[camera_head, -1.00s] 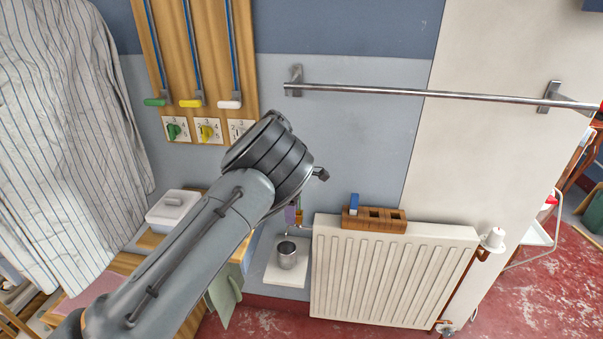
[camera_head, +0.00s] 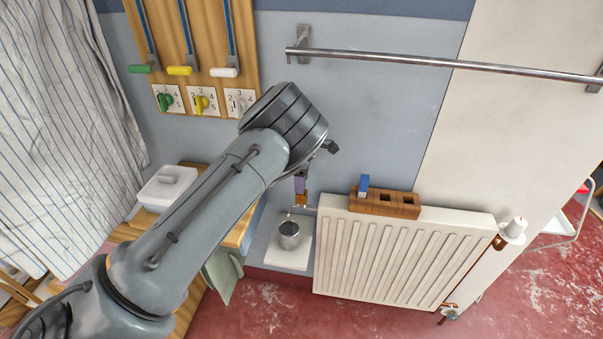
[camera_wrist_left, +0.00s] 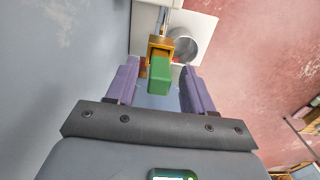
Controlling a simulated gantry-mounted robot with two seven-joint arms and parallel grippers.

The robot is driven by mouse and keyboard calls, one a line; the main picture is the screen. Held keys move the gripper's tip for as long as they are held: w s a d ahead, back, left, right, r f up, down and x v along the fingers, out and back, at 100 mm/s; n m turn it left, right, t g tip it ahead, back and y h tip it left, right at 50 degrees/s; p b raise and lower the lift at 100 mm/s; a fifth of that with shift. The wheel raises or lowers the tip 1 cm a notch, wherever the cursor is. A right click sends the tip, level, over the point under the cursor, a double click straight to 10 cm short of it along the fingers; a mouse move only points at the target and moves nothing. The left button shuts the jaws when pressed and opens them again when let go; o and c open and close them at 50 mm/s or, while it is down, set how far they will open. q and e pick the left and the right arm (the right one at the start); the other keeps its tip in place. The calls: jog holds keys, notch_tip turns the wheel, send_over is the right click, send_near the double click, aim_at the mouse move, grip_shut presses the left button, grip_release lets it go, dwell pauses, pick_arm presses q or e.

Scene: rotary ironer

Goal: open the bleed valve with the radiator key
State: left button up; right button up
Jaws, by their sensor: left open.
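My left gripper (camera_wrist_left: 158,80) is open, its two purple fingers on either side of a green block-shaped handle (camera_wrist_left: 160,77), which looks like the radiator key. A gap shows between the handle and each finger. The handle adjoins an orange-brass piece (camera_wrist_left: 159,46) beyond it. I cannot tell whether the key is seated on the bleed valve. In the head view one purple finger (camera_head: 299,184) shows just above the brass piece (camera_head: 300,198), left of the white radiator (camera_head: 400,255). My left forearm and wrist hide the rest there. My right gripper is not in view.
A metal cup (camera_head: 289,235) stands on a white plate (camera_head: 288,258) below the brass piece. A wooden holder (camera_head: 395,203) with a blue block (camera_head: 363,185) sits on the radiator. A metal rail (camera_head: 430,61) crosses the wall above. Numbered dials (camera_head: 200,101) are behind my arm.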

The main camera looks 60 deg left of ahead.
pick_arm(q)
jog(key=shift+f, duration=0.25)
jog(key=shift+c, duration=0.3)
grip_shut()
jog(key=shift+r, duration=0.1)
